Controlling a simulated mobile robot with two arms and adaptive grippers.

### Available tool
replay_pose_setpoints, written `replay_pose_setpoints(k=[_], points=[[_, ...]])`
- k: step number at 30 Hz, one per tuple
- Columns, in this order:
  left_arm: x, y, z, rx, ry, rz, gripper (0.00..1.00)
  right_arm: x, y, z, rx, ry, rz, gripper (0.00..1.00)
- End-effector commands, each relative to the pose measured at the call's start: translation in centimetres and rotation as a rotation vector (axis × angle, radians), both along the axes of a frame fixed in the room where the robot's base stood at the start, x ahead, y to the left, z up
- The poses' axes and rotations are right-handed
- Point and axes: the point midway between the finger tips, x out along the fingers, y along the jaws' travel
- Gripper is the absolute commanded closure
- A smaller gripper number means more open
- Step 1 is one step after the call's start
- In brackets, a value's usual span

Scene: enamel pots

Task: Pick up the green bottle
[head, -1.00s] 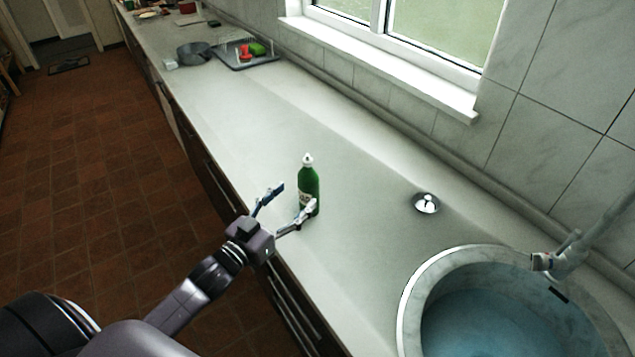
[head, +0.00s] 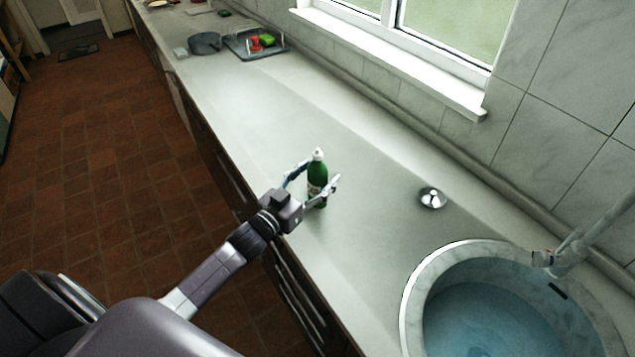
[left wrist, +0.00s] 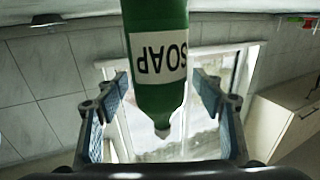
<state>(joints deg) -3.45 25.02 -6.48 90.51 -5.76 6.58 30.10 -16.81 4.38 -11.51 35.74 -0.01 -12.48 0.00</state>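The green bottle (head: 317,178) has a white cap and a pale label and stands upright on the counter near its front edge. My left gripper (head: 316,177) is open around it, one finger on each side. In the left wrist view the bottle (left wrist: 158,85) appears upside down with a white label reading SOAP. There the left gripper's fingers (left wrist: 165,100) are spread wide, with gaps on both sides of the bottle. My right gripper is not in view.
The grey counter (head: 270,125) is clear around the bottle. A small metal dish (head: 432,198) lies to the right, and a round sink (head: 415,300) with a faucet (head: 565,255) is at lower right. A pan (head: 205,43) and a dish rack (head: 238,50) stand far back.

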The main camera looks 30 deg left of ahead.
Motion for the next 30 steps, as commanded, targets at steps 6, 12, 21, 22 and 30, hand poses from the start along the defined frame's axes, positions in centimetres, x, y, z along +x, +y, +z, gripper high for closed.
replay_pose_setpoints(k=[6, 12, 21, 22, 30], points=[[0.0, 0.0, 0.0, 0.0, 0.0, 0.0, 0.64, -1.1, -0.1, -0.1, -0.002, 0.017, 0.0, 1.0], [0.0, 0.0, 0.0, 0.0, 0.0, 0.0, 0.86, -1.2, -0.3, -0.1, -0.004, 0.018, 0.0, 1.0], [0.0, 0.0, 0.2, 0.0, -0.003, 0.0, 0.92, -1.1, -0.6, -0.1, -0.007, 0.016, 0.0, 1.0], [0.0, 0.0, 0.3, 0.0, -0.003, 0.0, 0.92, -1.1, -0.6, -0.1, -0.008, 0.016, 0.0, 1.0], [0.0, 0.0, 2.6, 0.001, -0.006, -0.002, 0.92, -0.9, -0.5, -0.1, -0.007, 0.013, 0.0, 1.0]])
